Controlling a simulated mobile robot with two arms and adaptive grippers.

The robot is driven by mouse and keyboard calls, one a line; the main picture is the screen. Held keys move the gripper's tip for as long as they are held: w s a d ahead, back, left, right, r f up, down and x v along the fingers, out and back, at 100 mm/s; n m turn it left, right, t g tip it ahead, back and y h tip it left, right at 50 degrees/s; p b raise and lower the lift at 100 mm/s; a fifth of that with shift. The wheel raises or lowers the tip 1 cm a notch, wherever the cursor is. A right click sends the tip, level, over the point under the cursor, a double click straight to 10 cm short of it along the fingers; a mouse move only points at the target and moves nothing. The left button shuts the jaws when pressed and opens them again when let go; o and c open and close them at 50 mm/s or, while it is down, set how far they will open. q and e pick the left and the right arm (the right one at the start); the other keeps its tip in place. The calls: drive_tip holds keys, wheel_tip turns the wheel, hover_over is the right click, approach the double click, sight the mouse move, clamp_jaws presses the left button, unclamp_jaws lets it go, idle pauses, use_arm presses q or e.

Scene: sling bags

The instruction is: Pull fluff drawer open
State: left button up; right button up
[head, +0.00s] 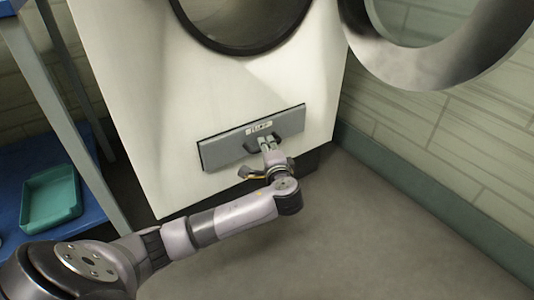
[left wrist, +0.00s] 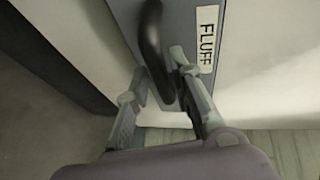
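The fluff drawer (head: 222,151) is a grey panel low on the front of a white machine, with a white label on it. Its label reads FLUFF in the left wrist view (left wrist: 206,38). The drawer's dark curved handle (head: 250,146) also shows in the left wrist view (left wrist: 150,40). My left gripper (head: 266,145) is at the handle. In the left wrist view its fingers (left wrist: 160,72) stand on either side of the handle's lower end, close to it. Whether both fingers press on it is unclear. The panel stands slightly proud of the machine's face. My right gripper is not in view.
The white machine (head: 130,60) has a round opening above the drawer, and a large round door (head: 430,70) hangs at the upper right. A shelf with a teal tray (head: 50,198) stands at left. Grey floor (head: 380,240) is clear in front; a tiled wall is at right.

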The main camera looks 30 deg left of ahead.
use_arm(q)
drive_tip(key=shift+w+a, duration=0.25)
drive_tip(key=shift+c, duration=0.2)
clamp_jaws()
idle(0.5)
